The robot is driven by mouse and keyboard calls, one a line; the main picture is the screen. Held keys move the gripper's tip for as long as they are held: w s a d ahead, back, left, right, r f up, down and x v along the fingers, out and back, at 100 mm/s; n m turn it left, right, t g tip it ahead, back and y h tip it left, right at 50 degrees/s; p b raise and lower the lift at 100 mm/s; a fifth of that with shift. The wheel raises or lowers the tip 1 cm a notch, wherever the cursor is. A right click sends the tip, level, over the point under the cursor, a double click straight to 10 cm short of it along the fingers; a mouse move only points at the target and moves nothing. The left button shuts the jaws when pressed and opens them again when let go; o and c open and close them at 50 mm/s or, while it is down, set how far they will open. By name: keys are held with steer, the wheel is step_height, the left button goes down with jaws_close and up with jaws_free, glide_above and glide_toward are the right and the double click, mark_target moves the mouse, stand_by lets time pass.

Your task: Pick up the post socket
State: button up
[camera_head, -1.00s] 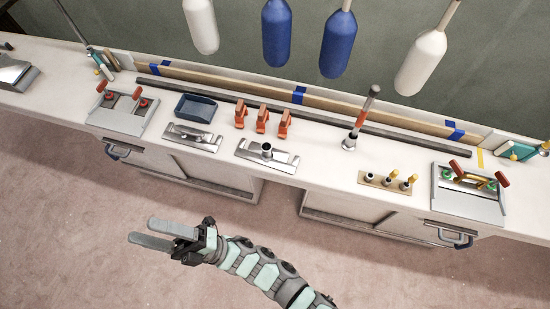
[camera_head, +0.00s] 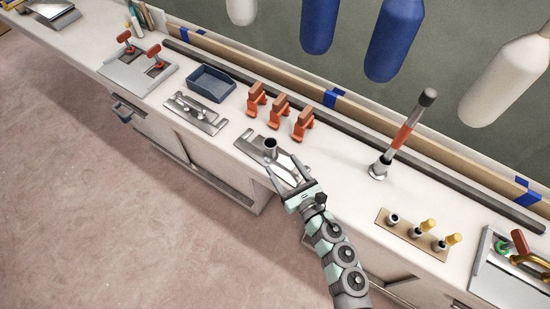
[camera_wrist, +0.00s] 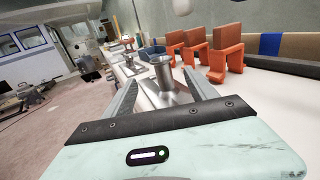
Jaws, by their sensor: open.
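The post socket (camera_head: 271,146) is a short upright metal tube with a flared rim. It stands on a flat metal plate (camera_head: 248,140) near the front edge of the bench. My gripper (camera_head: 283,168) is open and empty, just in front of the socket, with its fingers pointing at it. In the wrist view the socket (camera_wrist: 164,73) shows ahead, framed between the two fingers (camera_wrist: 160,88). I cannot tell whether the fingertips reach around it. Part of the plate is hidden behind my gripper.
Orange clamps (camera_head: 279,107) stand right behind the socket. A second plate with fittings (camera_head: 195,112) and a blue tray (camera_head: 212,83) lie to the left. Bottle-shaped fenders (camera_head: 394,40) hang above.

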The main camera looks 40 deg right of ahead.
mark_target(274, 150)
steer(key=x, duration=0.3)
steer(key=shift+w+a+r, duration=0.1)
steer(key=shift+w+r, duration=0.1)
steer(key=shift+w+d+f, duration=0.1)
steer(key=shift+w+d, duration=0.15)
steer(key=shift+w, duration=0.35)
steer(key=x, duration=0.4)
steer(key=shift+d, duration=0.35)
steer(key=shift+w, duration=0.4)
steer(key=shift+s, duration=0.1)
steer(key=shift+c, duration=0.4)
jaws_close()
